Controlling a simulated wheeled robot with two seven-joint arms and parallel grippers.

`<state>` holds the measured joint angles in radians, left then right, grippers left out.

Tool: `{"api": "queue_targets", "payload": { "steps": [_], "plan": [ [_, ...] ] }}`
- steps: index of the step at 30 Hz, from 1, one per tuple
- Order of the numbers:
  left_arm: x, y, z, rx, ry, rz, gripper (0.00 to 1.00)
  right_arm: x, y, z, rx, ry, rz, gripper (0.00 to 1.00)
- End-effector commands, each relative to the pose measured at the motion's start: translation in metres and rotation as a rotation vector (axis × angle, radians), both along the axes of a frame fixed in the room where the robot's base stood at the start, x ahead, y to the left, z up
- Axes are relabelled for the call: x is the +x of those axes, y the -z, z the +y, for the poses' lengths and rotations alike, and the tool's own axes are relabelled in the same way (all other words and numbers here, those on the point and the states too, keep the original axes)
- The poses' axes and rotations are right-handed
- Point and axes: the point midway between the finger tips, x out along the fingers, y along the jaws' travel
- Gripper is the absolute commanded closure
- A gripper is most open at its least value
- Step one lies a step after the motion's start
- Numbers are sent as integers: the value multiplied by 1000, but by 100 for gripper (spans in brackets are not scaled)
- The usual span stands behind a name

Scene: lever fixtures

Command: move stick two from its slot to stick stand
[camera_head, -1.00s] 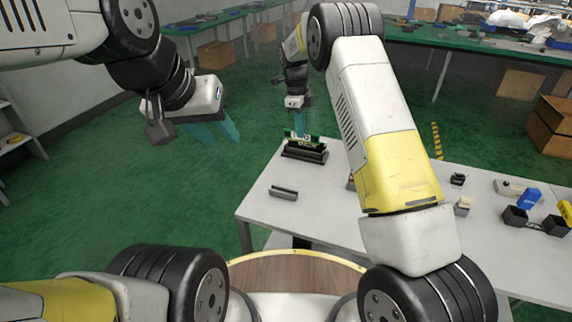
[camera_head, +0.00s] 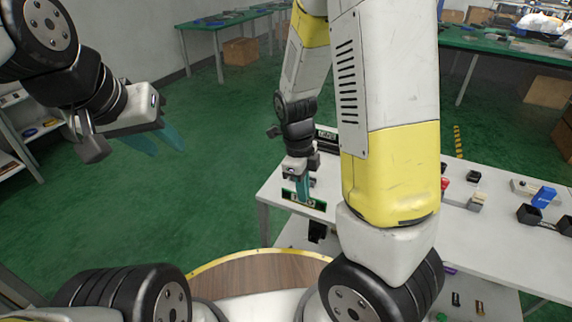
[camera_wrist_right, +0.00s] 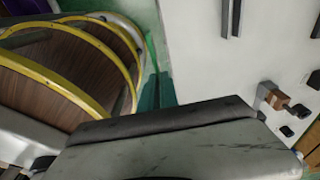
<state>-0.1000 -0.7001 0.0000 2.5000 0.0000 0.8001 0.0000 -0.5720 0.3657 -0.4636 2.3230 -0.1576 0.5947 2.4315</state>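My right gripper (camera_head: 304,192) is shut on stick two (camera_head: 304,201), a flat green board with dark chips. The stick is held lengthwise near the left front part of the white table; I cannot tell whether it touches anything below. The low dark stick stand is not clearly visible in the head view, probably behind the stick and gripper. A black slotted holder (camera_head: 327,137) stands further back, partly hidden by my right arm. In the right wrist view, teal fingers (camera_wrist_right: 157,92) show, but the stick does not. My left gripper (camera_head: 166,144) is open and empty over the floor.
The white table (camera_head: 270,190) has dark bars (camera_wrist_right: 231,15) in the right wrist view. My right arm hides the table's middle.

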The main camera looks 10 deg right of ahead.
Motion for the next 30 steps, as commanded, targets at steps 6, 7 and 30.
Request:
{"api": "queue_targets", "payload": {
  "steps": [6, 7, 30],
  "plan": [
    [0, 0, 0, 0, 0, 0, 64, 44, 6, -11, -1, 7, 0, 100],
    [0, 0, 0, 0, 0, 0, 64, 52, 7, -13, -2, 7, 1, 100],
    [0, 0, 0, 0, 0, 0, 64, 151, 40, -32, 0, 3, 7, 100]
  ]
}}
